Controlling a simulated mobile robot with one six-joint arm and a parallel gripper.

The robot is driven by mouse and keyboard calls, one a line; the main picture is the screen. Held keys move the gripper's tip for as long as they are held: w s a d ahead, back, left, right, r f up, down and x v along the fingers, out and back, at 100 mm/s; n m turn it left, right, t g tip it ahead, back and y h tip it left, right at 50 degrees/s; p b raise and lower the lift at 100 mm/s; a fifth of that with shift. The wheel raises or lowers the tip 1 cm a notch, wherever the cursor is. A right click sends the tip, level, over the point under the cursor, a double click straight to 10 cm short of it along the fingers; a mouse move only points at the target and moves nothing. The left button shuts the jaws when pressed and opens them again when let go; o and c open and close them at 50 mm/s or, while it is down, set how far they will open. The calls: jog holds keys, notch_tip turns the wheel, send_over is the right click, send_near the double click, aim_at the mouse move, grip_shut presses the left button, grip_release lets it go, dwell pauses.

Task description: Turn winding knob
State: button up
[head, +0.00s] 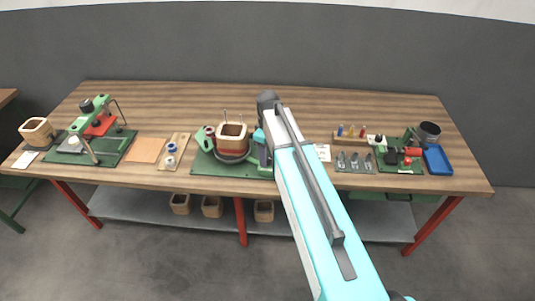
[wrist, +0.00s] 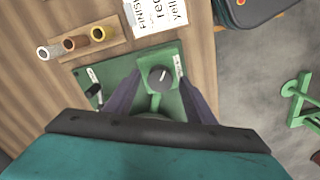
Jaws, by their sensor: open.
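The winding knob (wrist: 160,77) is a dark round knob with a pale mark, on a green housing (wrist: 152,97) in the wrist view. My gripper (wrist: 160,85) is open, with one dark finger on each side of the knob. I cannot tell whether either finger touches it. In the head view my gripper (head: 264,150) is at the right end of the green winding machine base (head: 215,174), and my arm hides the knob there. A wooden coil former (head: 232,133) stands on that base.
A printed card (wrist: 157,14) and a wooden rack with several spools (wrist: 76,41) lie beside the machine in the wrist view. A small black lever (wrist: 94,89) is left of the knob. A blue tray (head: 437,160) is at the table's right end.

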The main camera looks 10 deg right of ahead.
jog(key=shift+f, duration=0.1)
jog(key=c, duration=0.9)
jog(key=shift+a, duration=0.15)
jog(key=shift+c, duration=0.7)
